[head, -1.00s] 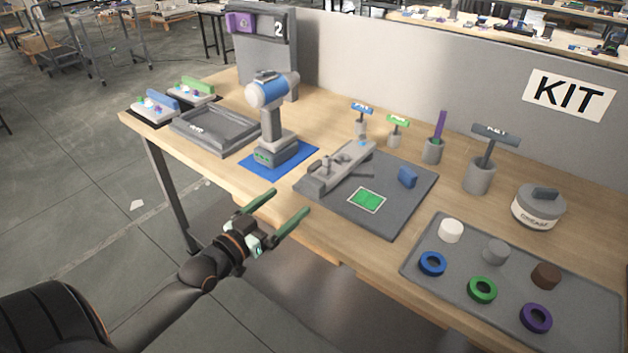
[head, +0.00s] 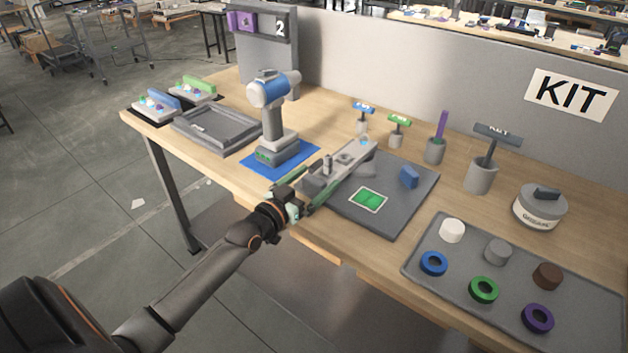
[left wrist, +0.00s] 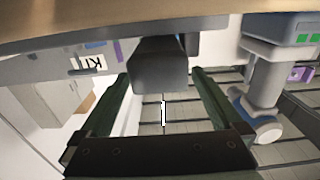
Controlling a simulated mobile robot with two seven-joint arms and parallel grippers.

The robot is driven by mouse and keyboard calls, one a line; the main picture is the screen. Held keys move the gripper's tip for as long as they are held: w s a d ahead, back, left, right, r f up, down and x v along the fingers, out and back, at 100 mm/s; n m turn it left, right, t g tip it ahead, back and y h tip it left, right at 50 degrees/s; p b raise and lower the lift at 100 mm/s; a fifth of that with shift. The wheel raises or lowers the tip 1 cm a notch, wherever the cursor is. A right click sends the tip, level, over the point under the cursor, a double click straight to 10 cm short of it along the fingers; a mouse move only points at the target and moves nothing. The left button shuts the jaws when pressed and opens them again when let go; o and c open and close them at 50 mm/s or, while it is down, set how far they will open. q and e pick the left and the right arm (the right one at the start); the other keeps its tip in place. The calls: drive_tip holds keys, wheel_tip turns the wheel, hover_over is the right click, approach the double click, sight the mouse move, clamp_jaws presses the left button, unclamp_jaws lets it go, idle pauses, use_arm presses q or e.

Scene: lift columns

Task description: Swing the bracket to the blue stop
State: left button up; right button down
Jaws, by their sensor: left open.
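The bracket (head: 350,160) is a long grey arm with a peg on top, lying on a dark grey plate (head: 385,218). The blue stop (head: 408,177) is a small block on the plate's right side, apart from the bracket. My left gripper (head: 316,182) is at the bracket's near end, partly covering it in the head view. In the left wrist view its two dark green fingers are spread, with a grey block (left wrist: 160,68), apparently the bracket's end, between them. Contact cannot be told. My right gripper is not in view.
A blue-and-grey drill-like tool (head: 272,120) stands on a blue mat left of the bracket. Small upright tools, including a green-topped one (head: 399,128), stand behind. A tray (head: 455,285) with rings and cylinders lies at right.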

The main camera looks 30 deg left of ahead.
use_arm(q)
clamp_jaws()
idle(0.8)
